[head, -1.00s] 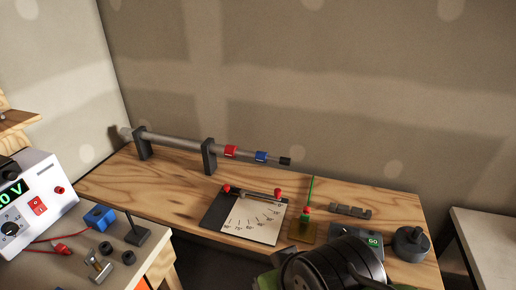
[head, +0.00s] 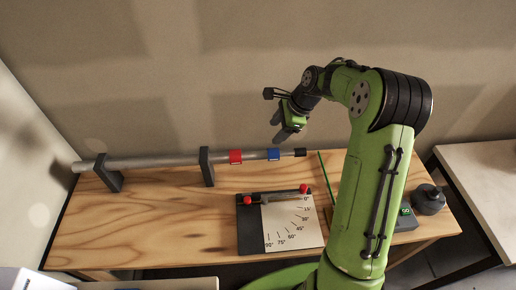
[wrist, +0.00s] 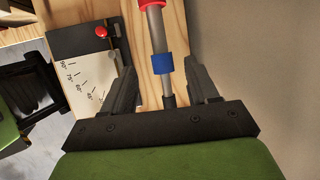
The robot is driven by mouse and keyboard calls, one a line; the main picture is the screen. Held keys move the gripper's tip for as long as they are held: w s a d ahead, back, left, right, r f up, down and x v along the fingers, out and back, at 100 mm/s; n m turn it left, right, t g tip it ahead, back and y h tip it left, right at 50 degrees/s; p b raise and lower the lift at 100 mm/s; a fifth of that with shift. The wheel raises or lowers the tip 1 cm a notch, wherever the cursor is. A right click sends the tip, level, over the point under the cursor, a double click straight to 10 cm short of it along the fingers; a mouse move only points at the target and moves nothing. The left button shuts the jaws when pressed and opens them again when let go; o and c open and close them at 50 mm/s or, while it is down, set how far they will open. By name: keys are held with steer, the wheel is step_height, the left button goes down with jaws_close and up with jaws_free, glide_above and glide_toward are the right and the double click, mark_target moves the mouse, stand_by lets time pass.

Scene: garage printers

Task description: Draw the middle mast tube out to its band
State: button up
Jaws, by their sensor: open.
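The telescoping mast (head: 140,162) lies level across two dark upright supports above the wooden bench. It carries a red collar (head: 235,157), then a blue collar (head: 273,154), with thinner grey tube between them and a black tip (head: 300,152) at the right end. My gripper (head: 284,138) is above the mast's right end, near the blue collar. In the wrist view my open gripper (wrist: 160,82) has a finger on each side of the mast, with the blue collar (wrist: 163,63) between them. The black tip (wrist: 169,100) is partly hidden by the gripper body. Contact cannot be told.
A dial board (head: 290,225) with red knobs lies on the bench in front of the mast. A thin green rod (head: 326,175) stands right of the tip. A dark round object (head: 428,199) sits at the right. The wall is behind.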

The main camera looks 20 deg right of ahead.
mark_target(259, 153)
steer(key=x, duration=1.4)
steer(key=shift+a+f, duration=0.1)
steer(key=shift+f, duration=0.35)
steer(key=shift+s, duration=0.1)
jaws_close()
